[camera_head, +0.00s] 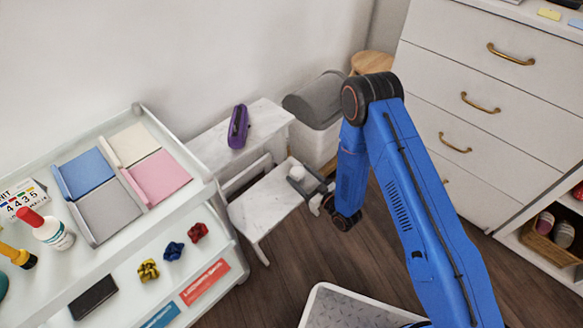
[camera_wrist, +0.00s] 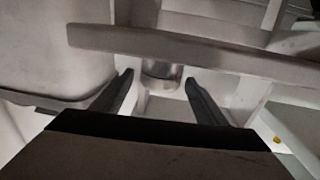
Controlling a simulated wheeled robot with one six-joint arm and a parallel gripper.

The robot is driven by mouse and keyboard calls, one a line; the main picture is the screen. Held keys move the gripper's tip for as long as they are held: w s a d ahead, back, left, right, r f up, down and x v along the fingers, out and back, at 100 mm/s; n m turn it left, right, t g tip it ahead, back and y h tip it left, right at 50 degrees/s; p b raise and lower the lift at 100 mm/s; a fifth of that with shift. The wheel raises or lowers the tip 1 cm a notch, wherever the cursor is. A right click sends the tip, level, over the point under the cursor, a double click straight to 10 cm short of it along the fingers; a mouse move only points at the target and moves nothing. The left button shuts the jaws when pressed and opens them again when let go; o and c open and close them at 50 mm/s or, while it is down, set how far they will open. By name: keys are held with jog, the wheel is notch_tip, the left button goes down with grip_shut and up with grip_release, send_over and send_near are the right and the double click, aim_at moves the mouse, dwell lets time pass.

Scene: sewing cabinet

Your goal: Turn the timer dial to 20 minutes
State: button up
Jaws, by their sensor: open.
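I cannot make out a timer dial with minute marks in either view. In the head view, a small pale round knob-like thing (camera_head: 297,173) shows beside the end of my arm, at the low white marble-topped stand. In the wrist view, a short grey cylinder (camera_wrist: 161,72) shows beyond a pale bar, between the fingertips in the picture. I cannot tell whether it is the same thing or the dial. My gripper (camera_wrist: 159,80) is open, with both dark fingers apart and nothing seen held. Whether it touches anything is unclear.
A purple device (camera_head: 238,127) lies on the upper marble surface. A grey-lidded bin (camera_head: 318,100) stands behind my arm. A white shelf cart (camera_head: 150,120) with pads and bottles is at left. A drawer cabinet (camera_head: 480,90) stands at right. Wooden floor shows between.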

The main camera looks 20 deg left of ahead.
jog(key=shift+x, duration=2.95)
jog(key=c, duration=1.1)
